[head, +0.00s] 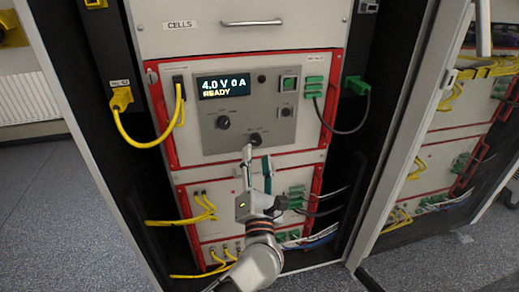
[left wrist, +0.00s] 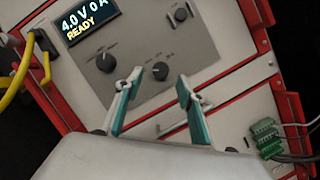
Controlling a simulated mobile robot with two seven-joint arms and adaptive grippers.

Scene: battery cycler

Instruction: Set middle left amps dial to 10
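The grey control panel (head: 205,140) has a display (head: 223,86) reading "4.0 V 0 A READY". Below it are two black dials, a left one (head: 223,122) and a lower right one (head: 256,139). Their small labels are too blurred to tell which is amps. In the left wrist view the left dial (left wrist: 107,54) is outside the fingers, and the lower right dial (left wrist: 160,71) shows between the fingertips. My left gripper (head: 257,154) is open and empty, just below the lower right dial; contact cannot be told. My right gripper is not in view.
Yellow cables (head: 140,143) hang at the panel's left. Green connectors (head: 314,88) and a dark cable (head: 350,131) are at its right. A green button (head: 288,84) sits at upper right. A drawer with a handle (head: 251,22) is above, and another red-framed unit below.

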